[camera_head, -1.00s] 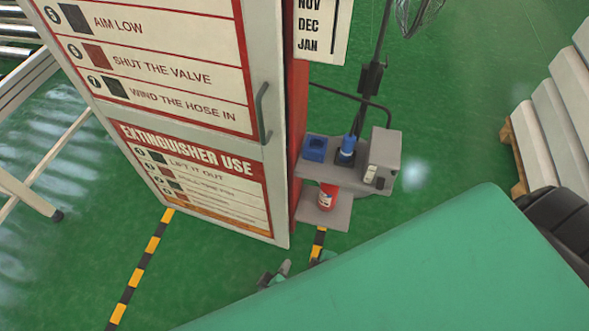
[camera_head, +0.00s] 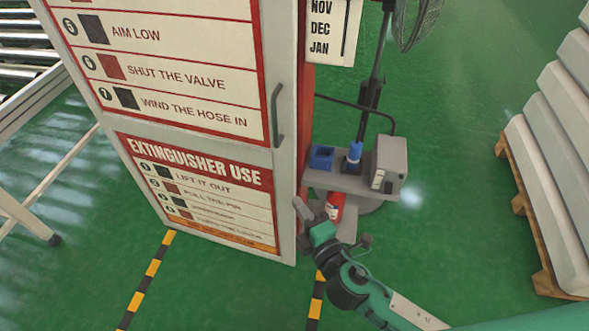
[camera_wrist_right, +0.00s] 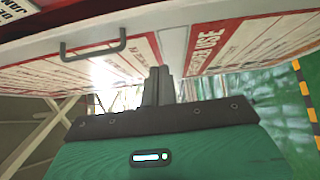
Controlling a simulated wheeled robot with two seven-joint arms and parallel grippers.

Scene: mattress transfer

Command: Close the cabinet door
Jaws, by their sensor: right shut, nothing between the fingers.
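The cabinet door (camera_head: 200,142) is a white panel with red-framed instruction signs, at the left of the head view. Its dark bar handle (camera_head: 277,115) is near its right edge; the handle also shows in the wrist view (camera_wrist_right: 93,47). The red cabinet side (camera_head: 307,115) shows as a narrow strip behind that edge. I cannot tell how far the door stands open. My right gripper (camera_head: 298,204) is shut and empty, by the lower right door edge below the handle. In the wrist view its fingers (camera_wrist_right: 158,84) point at the door; contact is unclear. My left gripper is not in view.
A grey shelf (camera_head: 340,182) with a blue box (camera_head: 321,157), a blue bottle (camera_head: 354,155) and a red canister (camera_head: 335,205) stands close right of the cabinet. Stacked pale slabs (camera_head: 545,180) on a pallet stand right. Striped floor tape (camera_head: 145,280) runs in front.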

